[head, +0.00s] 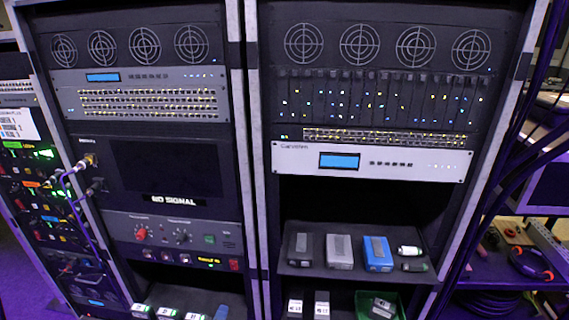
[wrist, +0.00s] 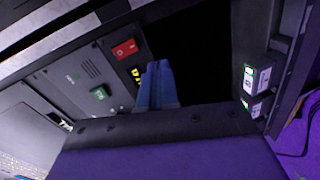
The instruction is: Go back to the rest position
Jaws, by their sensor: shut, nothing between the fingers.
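My gripper (wrist: 158,85) shows in the wrist view as two bluish fingers close together, with nothing between them. It is beside a grey panel (wrist: 75,80) with a red switch (wrist: 125,48) and a green button (wrist: 99,92), in front of a dark opening. Whether the fingers touch anything behind them cannot be told. The same kind of panel is in the left rack in the head view, with a green button (head: 209,239) and a red switch (head: 233,265). No part of my arm or gripper shows in the head view.
Left rack (head: 150,50) and right rack (head: 380,90) stand side by side. Small boxes (head: 340,251) and a blue box (head: 377,253) sit on the right rack's shelf, above a green bin (head: 395,305). A purple cable (head: 78,215) hangs at left. A cluttered table (head: 500,270) is at right.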

